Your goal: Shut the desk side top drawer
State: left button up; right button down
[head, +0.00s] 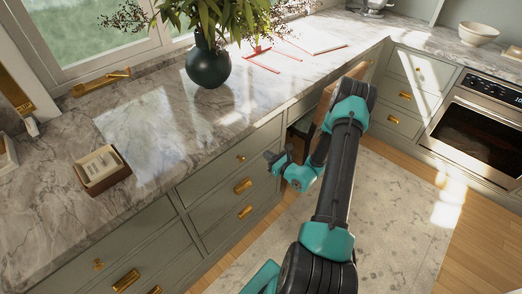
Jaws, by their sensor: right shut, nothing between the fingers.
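My right arm reaches in from the bottom right, and its gripper (271,159) is shut and empty. It hangs in front of the grey-green drawer fronts, just below the counter edge. Behind my arm, below the counter, a wood-coloured panel (324,106) stands out from the cabinet line beside a dark opening (303,127). It looks like part of an open drawer, but my arm hides much of it. The top drawer front (236,157) left of the gripper sits flush. My left gripper is out of view.
The marble counter (150,180) carries a dark plant vase (208,66), a small box (102,168) and red-edged papers (262,60). An oven (478,130) and more closed drawers (405,95) stand at right. A patterned rug (390,220) covers the open floor.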

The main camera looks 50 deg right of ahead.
jog(key=s, duration=0.6)
jog(key=shift+s, duration=0.4)
jog(key=shift+a, duration=0.1)
jog(key=s+a+f+n+g+y, duration=0.15)
jog(key=a+n+g+y, duration=0.35)
jog(key=a, duration=0.5)
jog(key=w+a+f+n+g+y, duration=0.15)
jog(key=a+n+g+y, duration=0.35)
jog(key=a, duration=0.6)
jog(key=s+a+f+n+g+h, duration=0.1)
jog(key=s+a+f+n+g, duration=0.4)
jog(key=s+a+n+g, duration=0.5)
jog(key=w+a+n+t+h, duration=0.2)
jog(key=w+n+h, duration=0.2)
jog(key=w+n, duration=0.4)
jog(key=n, duration=0.6)
jog(key=shift+w+a+f+t+h, duration=0.15)
jog(key=shift+w+t+h, duration=0.2)
jog(key=shift+t+h, duration=0.05)
